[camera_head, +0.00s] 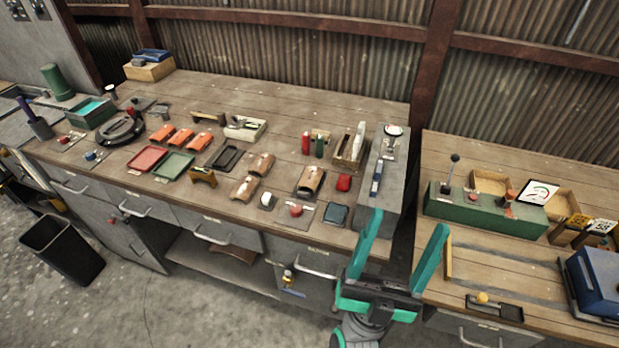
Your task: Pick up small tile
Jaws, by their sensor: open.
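My gripper (410,220) is open and empty, its two green fingers pointing up and away at the gap between the two workbenches. A small dark blue-grey square piece (335,215) lies flat near the front right edge of the left bench, left of my gripper and apart from it. It looks like the small tile, but I cannot tell for sure. It lies right of a red button on a grey plate (296,211). Nothing covers it.
The left bench (280,95) carries several trays, orange blocks, wooden blocks and a red piece (344,182). A raised grey box (382,185) stands at its right end. The right bench holds a green lever box (480,207) and a blue box (598,283). A black bin (62,250) stands on the floor.

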